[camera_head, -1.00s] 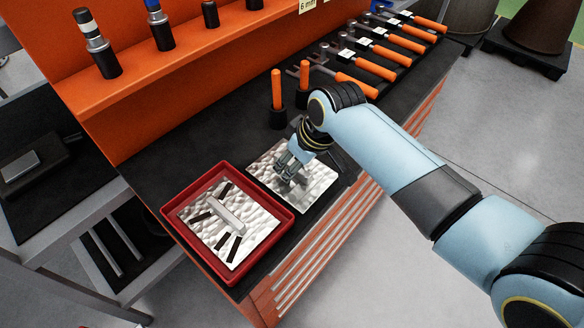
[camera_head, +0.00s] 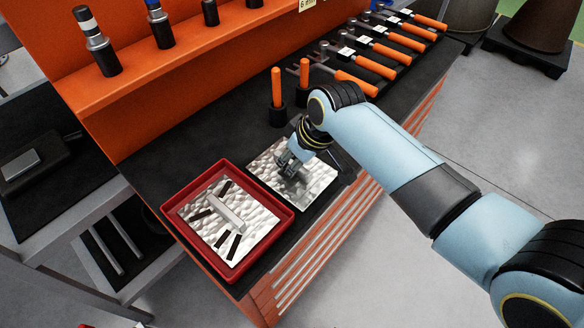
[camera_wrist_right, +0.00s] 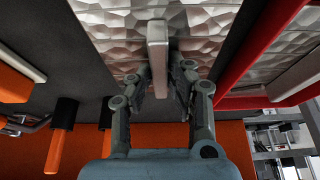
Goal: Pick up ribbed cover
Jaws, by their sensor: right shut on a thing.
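A square silver cover (camera_head: 320,184) with a bumpy, faceted top lies on the dark bench top, to the right of the red tray. My right gripper (camera_head: 288,170) is over it, pointing down. In the right wrist view the cover (camera_wrist_right: 105,25) has a pale raised bar (camera_wrist_right: 158,45) as its handle. The fingers of my right gripper (camera_wrist_right: 163,90) are shut on this bar, one on each side. The cover appears to lie flat on the bench, and my wrist hides part of it in the head view. My left gripper is not in view.
The red tray (camera_head: 232,272) holds a similar silver plate (camera_head: 262,222) with a bar and several dark strips. Two upright orange handles (camera_head: 277,85) stand behind the gripper. Several orange-handled tools (camera_head: 396,52) lie at the back right. An orange shelf (camera_head: 150,72) rises behind the bench.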

